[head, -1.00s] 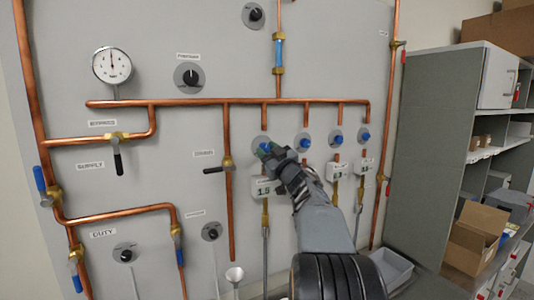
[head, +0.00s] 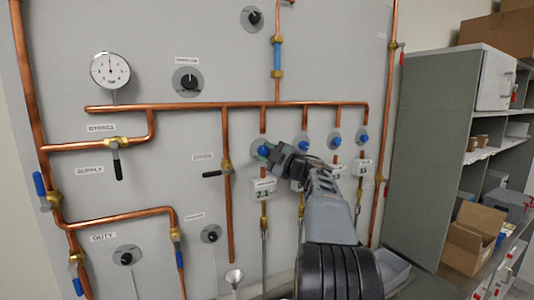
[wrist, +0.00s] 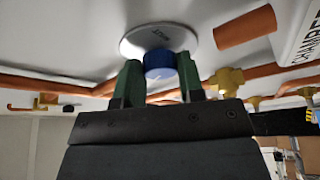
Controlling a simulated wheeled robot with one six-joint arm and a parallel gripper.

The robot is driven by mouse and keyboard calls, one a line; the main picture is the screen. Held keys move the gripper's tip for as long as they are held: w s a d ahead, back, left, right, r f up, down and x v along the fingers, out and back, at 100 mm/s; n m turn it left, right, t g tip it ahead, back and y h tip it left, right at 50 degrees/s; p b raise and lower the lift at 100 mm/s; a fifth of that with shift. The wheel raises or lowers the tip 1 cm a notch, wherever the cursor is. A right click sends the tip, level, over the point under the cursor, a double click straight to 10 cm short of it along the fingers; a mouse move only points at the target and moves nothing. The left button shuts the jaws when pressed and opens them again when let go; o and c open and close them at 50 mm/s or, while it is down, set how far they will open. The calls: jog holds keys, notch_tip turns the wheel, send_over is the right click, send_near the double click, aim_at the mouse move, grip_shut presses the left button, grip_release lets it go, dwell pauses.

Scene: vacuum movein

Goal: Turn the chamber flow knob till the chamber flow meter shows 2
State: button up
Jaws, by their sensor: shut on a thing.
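The chamber flow knob is a blue knob (head: 264,151) on a pale round plate, leftmost in the row of blue knobs on the grey panel. My gripper (head: 268,152) is at this knob from the lower right, its green fingers closed around it. In the wrist view the knob (wrist: 159,64) sits between the two green fingers of my gripper (wrist: 160,80), its white plate behind. The chamber flow meter (head: 264,191) is the white display just below the knob. It seems to read 2.1, though the last digit is blurred. Part of its label is too small to read.
More blue knobs (head: 335,138) stand close by on the right, and my arm covers part of the meters below them. A grey shelf unit (head: 436,150) stands at the right.

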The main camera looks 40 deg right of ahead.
dwell(0.4)
jog(key=o, duration=0.9)
jog(key=b+v, duration=0.4)
jog(key=v, duration=0.9)
jog(key=shift+s+d+b, duration=0.1)
jog(key=shift+s+b, duration=0.3)
